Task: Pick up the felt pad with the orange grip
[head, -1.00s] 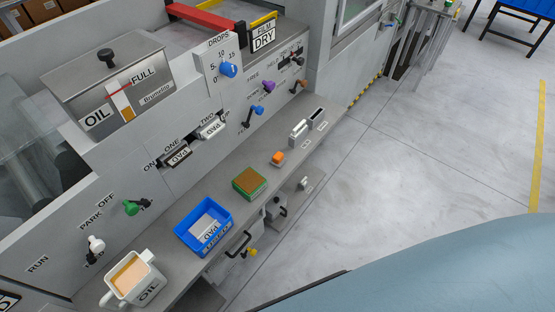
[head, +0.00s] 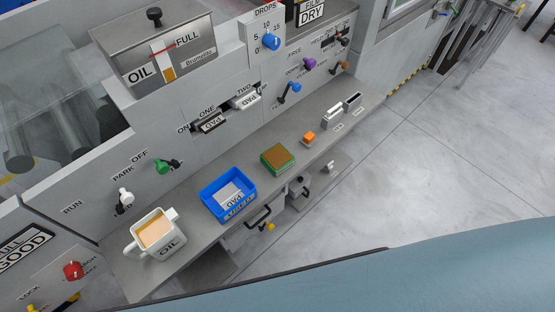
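A small block with an orange top (head: 309,136) stands on the grey shelf, between the green-edged pad and the two slotted holders. It looks like the orange grip; the felt under it is too small to make out. Neither of my grippers is in the head view.
The narrow shelf (head: 190,210) also holds a white oil jug (head: 155,235), a blue bin (head: 228,213) with a labelled pad inside, a brown pad with green edges (head: 278,158) and slotted holders (head: 333,115). Levers and knobs line the machine front above. Open floor (head: 440,170) lies right.

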